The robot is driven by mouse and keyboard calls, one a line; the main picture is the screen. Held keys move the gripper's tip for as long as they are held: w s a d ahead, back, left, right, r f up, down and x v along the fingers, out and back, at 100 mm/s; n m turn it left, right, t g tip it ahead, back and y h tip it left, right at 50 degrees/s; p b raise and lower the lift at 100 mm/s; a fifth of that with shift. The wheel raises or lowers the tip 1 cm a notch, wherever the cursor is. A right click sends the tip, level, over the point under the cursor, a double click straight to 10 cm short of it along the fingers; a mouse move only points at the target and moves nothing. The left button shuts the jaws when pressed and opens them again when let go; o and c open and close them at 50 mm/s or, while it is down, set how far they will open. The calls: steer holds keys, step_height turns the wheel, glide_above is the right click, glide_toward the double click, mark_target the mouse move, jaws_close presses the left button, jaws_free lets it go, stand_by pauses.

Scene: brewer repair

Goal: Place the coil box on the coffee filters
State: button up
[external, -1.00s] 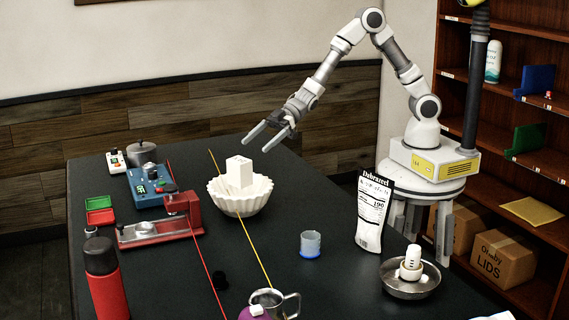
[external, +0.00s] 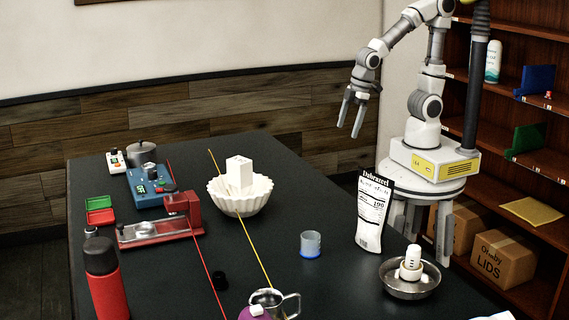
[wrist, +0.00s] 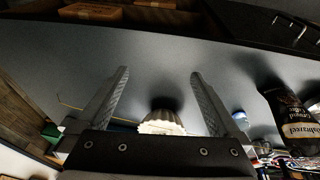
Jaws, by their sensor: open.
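The white coil box (external: 239,172) stands in the white fluted coffee filters (external: 238,203) on the dark table, right of the red press. In the wrist view the fluted filters (wrist: 163,118) show between my fingers in the distance; the box cannot be made out clearly there. My gripper (external: 350,132) is open and empty, raised well to the right of the filters and apart from them. Its two fingers also show spread in the wrist view (wrist: 160,80).
A blue-based cup (external: 310,244), a labelled bag (external: 373,212) and a metal bowl (external: 408,284) with a white part stand on the right. A red press (external: 160,222), blue device (external: 150,187) and red flask (external: 104,280) are left. A yellow line crosses the table.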

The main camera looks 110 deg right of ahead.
steer(key=s+a+r+t+y, duration=0.1)
steer(key=s+a+r+t, duration=0.1)
steer(key=s+r, duration=0.5)
step_height(320, 180, up, 3)
steer(key=shift+s+a+r+t, duration=0.2)
steer(key=shift+s+a+t, duration=0.1)
steer(key=shift+s+t, duration=0.15)
steer(key=shift+w, duration=0.1)
stand_by(0.3)
